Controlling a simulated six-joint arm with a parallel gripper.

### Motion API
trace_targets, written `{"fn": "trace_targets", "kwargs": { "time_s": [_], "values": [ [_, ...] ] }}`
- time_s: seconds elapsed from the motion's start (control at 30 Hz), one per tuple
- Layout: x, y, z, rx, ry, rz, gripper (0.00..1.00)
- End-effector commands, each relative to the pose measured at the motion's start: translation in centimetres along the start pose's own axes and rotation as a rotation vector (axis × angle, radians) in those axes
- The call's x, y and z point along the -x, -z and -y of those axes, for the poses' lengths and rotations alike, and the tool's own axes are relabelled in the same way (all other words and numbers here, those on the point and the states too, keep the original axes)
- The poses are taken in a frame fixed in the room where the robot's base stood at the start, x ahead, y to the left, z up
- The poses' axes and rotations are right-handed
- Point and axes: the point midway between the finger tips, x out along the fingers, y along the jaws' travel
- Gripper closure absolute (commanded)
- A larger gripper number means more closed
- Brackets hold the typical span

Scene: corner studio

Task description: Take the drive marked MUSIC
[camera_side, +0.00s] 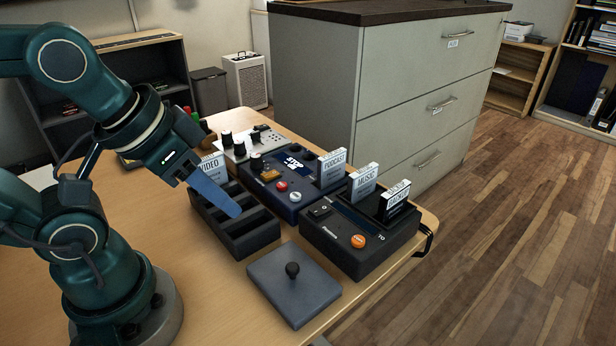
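The white drive marked MUSIC (364,181) stands upright at the back of the black device (330,245) with the orange button, seemingly in a slot there; its lower end is hidden. A drive marked BACKUP (396,201) stands to its right, and one marked PODCAST (333,167) stands to its left at the blue device (283,205). A drive marked VIDEO (211,164) stands at the black slotted rack (252,240), partly hidden by my arm. My gripper (236,211) points down over the rack, left of MUSIC and apart from it. Its fingers overlap, so the opening is hidden.
A grey lid with a knob (294,287) lies on the wooden table (200,310) in front of the devices. A grey box with black knobs (240,148) stands behind the rack. A tall filing cabinet (400,90) stands beyond the table.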

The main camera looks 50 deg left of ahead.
Motion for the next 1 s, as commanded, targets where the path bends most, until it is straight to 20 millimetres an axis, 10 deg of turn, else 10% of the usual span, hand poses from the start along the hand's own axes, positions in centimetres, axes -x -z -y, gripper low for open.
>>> {"fn": "trace_targets", "kwargs": {
  "time_s": [0.47, 0.73, 1.0],
  "values": [
    [0.8, 1.5, 0.0, 0.007, 0.001, -0.046, 0.46],
    [1.9, 9.6, 0.0, 0.014, 0.002, -0.112, 0.46],
    [-1.4, 17.6, -0.3, 0.017, 0.000, -0.097, 0.46]
  ]
}}
